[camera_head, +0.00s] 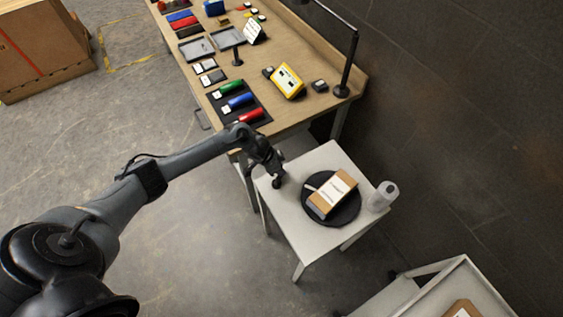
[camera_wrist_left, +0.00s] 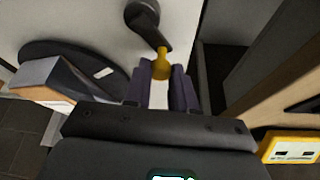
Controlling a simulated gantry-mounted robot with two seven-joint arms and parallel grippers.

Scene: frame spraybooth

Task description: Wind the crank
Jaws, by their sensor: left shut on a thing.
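My left gripper (camera_head: 275,178) reaches down over that corner. In the left wrist view my left gripper (camera_wrist_left: 160,85) is shut on the yellow grip between its purple-dark fingers. In the head view the gripper mostly hides the crank. A round black turntable (camera_head: 353,211) lies on the same table, with a brown and white box (camera_head: 331,193) on it. My right gripper is not in view.
A white spray can or bottle (camera_head: 382,196) stands at the table's right edge. A long wooden workbench (camera_head: 300,110) with coloured tools and a yellow device (camera_head: 288,81) is behind. A white cart (camera_head: 440,290) is at lower right. Floor left of the table is clear.

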